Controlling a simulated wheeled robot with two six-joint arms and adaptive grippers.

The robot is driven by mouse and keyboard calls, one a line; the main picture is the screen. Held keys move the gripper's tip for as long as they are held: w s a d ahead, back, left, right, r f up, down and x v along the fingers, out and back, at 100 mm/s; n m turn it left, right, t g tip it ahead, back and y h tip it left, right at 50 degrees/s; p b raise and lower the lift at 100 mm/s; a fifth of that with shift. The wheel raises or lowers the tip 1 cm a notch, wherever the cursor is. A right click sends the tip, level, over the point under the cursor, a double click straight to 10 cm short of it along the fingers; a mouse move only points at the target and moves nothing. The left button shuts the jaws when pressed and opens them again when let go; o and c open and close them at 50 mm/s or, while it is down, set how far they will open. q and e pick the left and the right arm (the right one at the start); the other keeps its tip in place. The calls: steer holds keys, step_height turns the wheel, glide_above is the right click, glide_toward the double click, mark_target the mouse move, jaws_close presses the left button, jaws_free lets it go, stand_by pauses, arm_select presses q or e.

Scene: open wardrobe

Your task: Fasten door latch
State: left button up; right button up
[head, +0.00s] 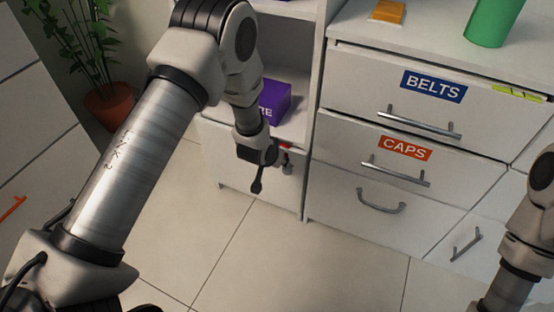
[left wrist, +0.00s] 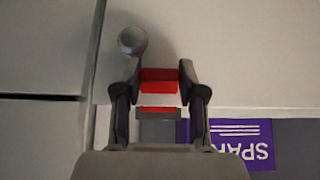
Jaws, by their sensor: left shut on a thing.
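The door latch has a red part (left wrist: 158,86) that lies between the fingers of my left gripper (left wrist: 160,73) in the left wrist view. The fingers are shut on it from both sides. A second red strip shows just below it. In the head view a bit of the red latch (head: 286,147) shows beside my left gripper (head: 271,170), at the upper right of the low white cabinet door (head: 240,170). A round grey knob (left wrist: 132,41) is on the door beside the latch. My gripper hides part of the latch. My right gripper is out of view.
A purple box (head: 275,101) sits on the shelf above the door. Drawers labelled BELTS (head: 433,86) and CAPS (head: 404,148) stand to the right, with protruding handles. A potted plant (head: 108,103) is at the left. The floor in front is clear.

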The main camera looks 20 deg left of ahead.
arm_select(q)
steer(key=shift+s+f, duration=0.1)
steer(key=o, duration=1.1)
steer(key=shift+o, duration=0.2)
steer(key=v, duration=1.2)
